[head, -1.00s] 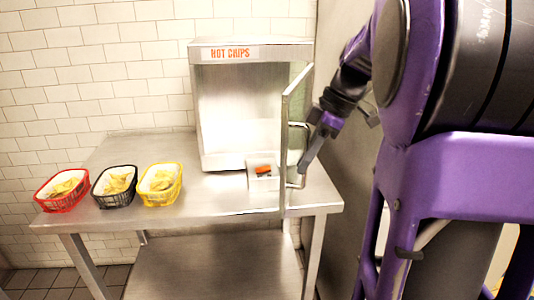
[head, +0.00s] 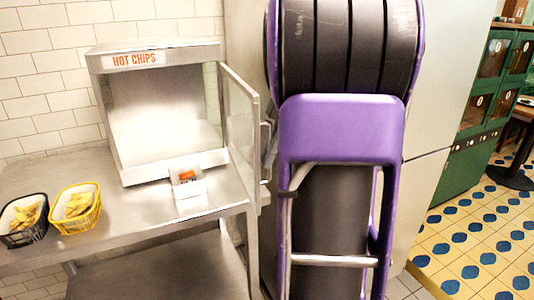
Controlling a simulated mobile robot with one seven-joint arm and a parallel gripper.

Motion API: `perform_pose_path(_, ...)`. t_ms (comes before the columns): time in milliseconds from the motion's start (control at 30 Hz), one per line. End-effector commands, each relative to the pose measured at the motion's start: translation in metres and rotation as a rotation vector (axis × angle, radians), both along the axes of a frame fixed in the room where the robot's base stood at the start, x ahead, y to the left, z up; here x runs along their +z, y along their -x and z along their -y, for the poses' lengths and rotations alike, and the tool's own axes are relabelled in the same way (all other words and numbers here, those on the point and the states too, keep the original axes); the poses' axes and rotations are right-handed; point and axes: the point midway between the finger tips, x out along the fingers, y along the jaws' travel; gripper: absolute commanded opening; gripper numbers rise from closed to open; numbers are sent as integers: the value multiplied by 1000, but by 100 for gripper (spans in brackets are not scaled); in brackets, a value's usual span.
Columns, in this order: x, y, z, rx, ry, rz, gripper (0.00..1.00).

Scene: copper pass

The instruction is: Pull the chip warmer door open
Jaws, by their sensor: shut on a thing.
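The chip warmer (head: 160,110) is a metal cabinet with a "HOT CHIPS" sign, on a steel table. Its glass door (head: 240,125) is hinged at the right and stands swung wide open, leaving the front clear. The door's bar handle (head: 265,135) is on the door's outer right side. My gripper (head: 268,162) is at this handle, shut on it. Only a sliver of the gripper shows; my purple body hides the rest of it and the wrist.
A small white box with an orange item (head: 187,182) sits before the warmer, left of the door. A black basket (head: 24,220) and a yellow basket (head: 75,208) of chips stand at the left. Green cabinets (head: 488,90) and open tiled floor (head: 480,240) lie right.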

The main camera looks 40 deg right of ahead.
Motion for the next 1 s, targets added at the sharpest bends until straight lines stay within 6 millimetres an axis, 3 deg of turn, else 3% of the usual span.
perform_pose_path(100,0,0,0,-1,0,-2,0)
perform_pose_path(133,0,0,0,-1,0,-2,18)
perform_pose_path(300,0,0,0,-1,1,-1,45)
perform_pose_path(667,7,0,0,0,1,0,45)
perform_pose_path(1000,70,-1,0,-1,3,2,45)
